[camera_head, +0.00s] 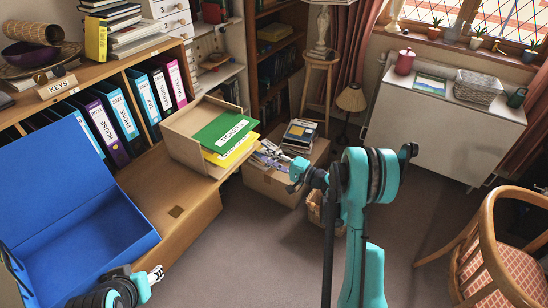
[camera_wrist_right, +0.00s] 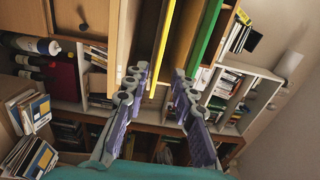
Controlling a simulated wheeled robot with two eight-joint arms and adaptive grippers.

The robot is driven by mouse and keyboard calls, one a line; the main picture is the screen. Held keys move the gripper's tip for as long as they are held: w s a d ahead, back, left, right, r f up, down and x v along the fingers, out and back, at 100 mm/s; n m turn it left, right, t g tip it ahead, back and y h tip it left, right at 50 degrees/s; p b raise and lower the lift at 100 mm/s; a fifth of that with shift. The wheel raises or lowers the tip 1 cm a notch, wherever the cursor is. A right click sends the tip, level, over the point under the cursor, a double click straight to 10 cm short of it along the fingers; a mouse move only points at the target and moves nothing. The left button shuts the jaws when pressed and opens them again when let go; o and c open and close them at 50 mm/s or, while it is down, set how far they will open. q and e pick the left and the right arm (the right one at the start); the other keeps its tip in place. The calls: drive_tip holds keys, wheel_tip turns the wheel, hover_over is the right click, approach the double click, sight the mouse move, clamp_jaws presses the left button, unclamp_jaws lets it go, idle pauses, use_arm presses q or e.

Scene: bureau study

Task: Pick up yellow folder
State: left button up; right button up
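The yellow folder (camera_head: 235,152) sticks out of an open cardboard-coloured holder, under a green folder (camera_head: 222,130) labelled TICKETS. My right gripper (camera_head: 270,153) is just right of the folders' outer edges. In the right wrist view my right gripper (camera_wrist_right: 158,85) is open, its two fingers apart. The yellow folder's edge (camera_wrist_right: 163,45) reaches toward the gap between them, and the green folder's edge (camera_wrist_right: 205,38) lies by the right finger. I see no grip on either folder. My left gripper (camera_head: 156,274) is low at the left, small and partly hidden, so its opening is unclear.
The holder (camera_head: 183,150) stands on a wooden ledge below binders (camera_head: 120,110). A blue open box (camera_head: 75,220) lies at the left. A cardboard box (camera_head: 268,185) with magazines (camera_head: 299,134) stands beneath my right gripper. A wooden chair (camera_head: 495,255) is at the right; the middle floor is clear.

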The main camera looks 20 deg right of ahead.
drive_tip(key=shift+x, duration=4.15)
clamp_jaws()
drive_tip(key=shift+s, duration=0.1)
drive_tip(key=shift+r, duration=0.25)
drive_tip(key=shift+d, duration=0.1)
approach(247, 148)
drive_tip(key=x, duration=0.3)
drive_tip(key=shift+r, duration=0.25)
